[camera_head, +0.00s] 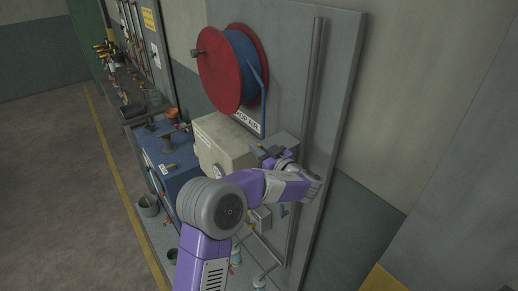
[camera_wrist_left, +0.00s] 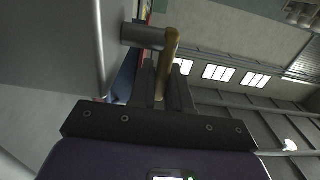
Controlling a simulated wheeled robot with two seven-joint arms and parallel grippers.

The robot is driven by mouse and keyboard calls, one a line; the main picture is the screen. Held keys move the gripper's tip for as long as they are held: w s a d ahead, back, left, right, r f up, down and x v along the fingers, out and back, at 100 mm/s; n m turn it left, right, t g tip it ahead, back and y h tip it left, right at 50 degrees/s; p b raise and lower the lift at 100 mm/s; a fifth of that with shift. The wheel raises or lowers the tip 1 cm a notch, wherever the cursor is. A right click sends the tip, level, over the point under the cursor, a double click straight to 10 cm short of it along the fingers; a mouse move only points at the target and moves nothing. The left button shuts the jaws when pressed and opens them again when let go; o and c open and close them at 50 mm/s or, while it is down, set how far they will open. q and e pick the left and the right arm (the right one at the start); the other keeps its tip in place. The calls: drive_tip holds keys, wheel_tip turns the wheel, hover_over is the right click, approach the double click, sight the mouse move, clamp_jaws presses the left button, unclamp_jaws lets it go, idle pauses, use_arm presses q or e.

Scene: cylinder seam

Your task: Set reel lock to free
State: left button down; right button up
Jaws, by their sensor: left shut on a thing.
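A reel with red side discs (camera_head: 218,75) and a blue hose wound on it (camera_head: 245,55) is mounted high on a grey panel. In the left wrist view, a brass-coloured lever handle (camera_wrist_left: 171,42) sits on the end of a grey round shaft (camera_wrist_left: 140,36). My left gripper (camera_wrist_left: 164,72) is shut on this handle, with one finger on each side of it. In the head view my left gripper (camera_head: 262,151) is small and dark, at a grey box below the reel; the handle cannot be made out there. My right gripper is not in view.
A cream box (camera_head: 222,142) stands on the left of my wrist, with a blue cabinet (camera_head: 170,165) beyond it. A vertical grey pipe (camera_head: 312,80) runs up the panel on the right. Pipework and buckets lie low; open floor (camera_head: 60,180) is at the left.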

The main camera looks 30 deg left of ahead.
use_arm(q)
drive_tip(key=shift+w+a+f+g+h+p, duration=0.25)
drive_tip(key=shift+a+f+g+h+p, duration=0.55)
drive_tip(key=shift+h, duration=1.35)
drive_tip(key=shift+w+a+f+g+h+p, duration=0.1)
drive_tip(key=shift+w+a+g+h+p, duration=0.25)
drive_tip(key=shift+g+h+p, duration=1.1)
drive_tip(key=shift+w+a+f+g+h+p, duration=0.2)
drive_tip(key=shift+a+f+g+h+p, duration=0.35)
drive_tip(key=shift+h+p, duration=1.6)
drive_tip(key=shift+a+r+h+b, duration=0.1)
drive_tip(key=shift+r+h+b, duration=0.05)
drive_tip(key=shift+h+b, duration=0.65)
drive_tip(key=c, duration=1.2)
unclamp_jaws()
drive_tip(key=shift+o, duration=0.2)
